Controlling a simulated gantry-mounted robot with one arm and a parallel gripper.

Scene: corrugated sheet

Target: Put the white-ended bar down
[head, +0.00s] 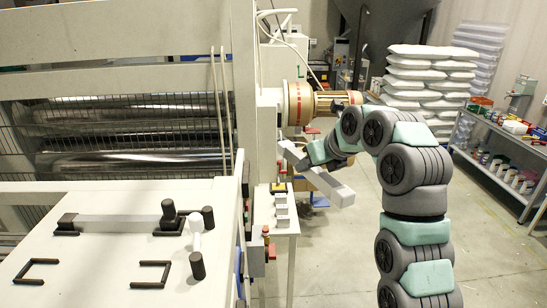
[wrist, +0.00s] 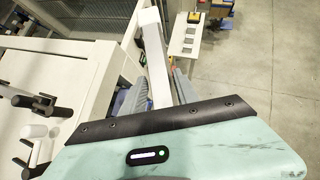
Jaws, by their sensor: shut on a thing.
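My gripper (head: 314,163) is shut on a long pale bar (head: 341,190) and holds it in the air, right of the machine's white table. In the wrist view the bar (wrist: 154,50) runs up from between the grey fingers of my gripper (wrist: 160,88). I cannot tell which end is the white one. A second grey bar with dark ends (head: 118,222) lies on the table top (head: 95,290) in the head view. Two empty black U-shaped brackets, a left one (head: 36,262) and a right one (head: 152,263), are at the table's near side.
Rollers (head: 120,162) lie behind. Shelves (head: 495,165) are at right.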

